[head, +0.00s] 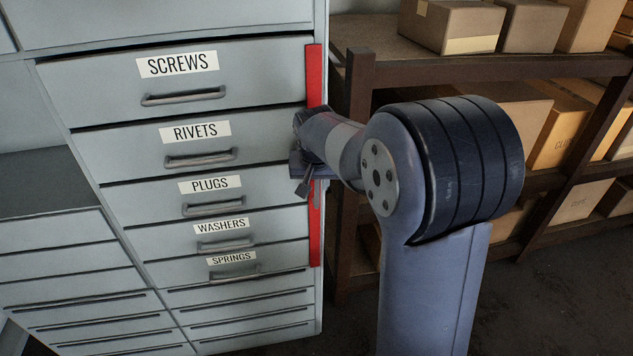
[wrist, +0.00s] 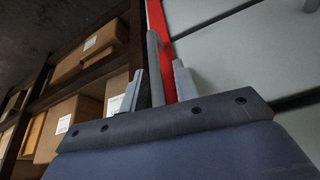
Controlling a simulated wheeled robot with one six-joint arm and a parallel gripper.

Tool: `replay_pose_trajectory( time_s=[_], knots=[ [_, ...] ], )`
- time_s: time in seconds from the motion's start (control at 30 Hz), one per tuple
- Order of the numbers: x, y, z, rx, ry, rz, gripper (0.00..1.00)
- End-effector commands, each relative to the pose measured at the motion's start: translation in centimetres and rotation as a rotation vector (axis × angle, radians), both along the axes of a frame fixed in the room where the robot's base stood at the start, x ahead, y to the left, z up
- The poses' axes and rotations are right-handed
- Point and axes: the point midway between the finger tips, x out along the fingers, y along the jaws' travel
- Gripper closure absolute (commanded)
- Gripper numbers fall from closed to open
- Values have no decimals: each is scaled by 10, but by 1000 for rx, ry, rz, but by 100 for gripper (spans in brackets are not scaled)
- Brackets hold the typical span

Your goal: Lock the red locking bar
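The red locking bar (head: 314,76) runs upright along the right edge of the drawer cabinet, beside the labelled drawers. Its middle is hidden behind my gripper (head: 301,178) in the head view. In the wrist view the red bar (wrist: 155,17) runs down behind a grey upright handle (wrist: 155,62). My gripper (wrist: 158,72) has its two fingers apart, one on each side of this handle. Narrow gaps seem to show between the handle and the fingers. Where the handle joins the bar is hidden.
The grey cabinet has a SCREWS drawer (head: 182,80), a RIVETS drawer (head: 250,145) and several more below, with dark gaps along their top edges. A brown shelf (head: 430,68) with cardboard boxes (head: 455,25) stands close to the right of the cabinet.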

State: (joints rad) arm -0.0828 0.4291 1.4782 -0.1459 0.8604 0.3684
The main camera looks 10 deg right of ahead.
Motion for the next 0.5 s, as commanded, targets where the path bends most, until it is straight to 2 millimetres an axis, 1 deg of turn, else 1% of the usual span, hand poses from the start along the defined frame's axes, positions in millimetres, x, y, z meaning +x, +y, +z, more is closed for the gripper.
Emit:
replay_pose_trajectory(
  time_s=[0.3,0.43,0.5],
  knots=[
    [-1,0,2,-1,0,0,67],
    [-5,1,14,0,-2,0,67],
    [-10,2,26,0,-4,0,67]
  ],
)
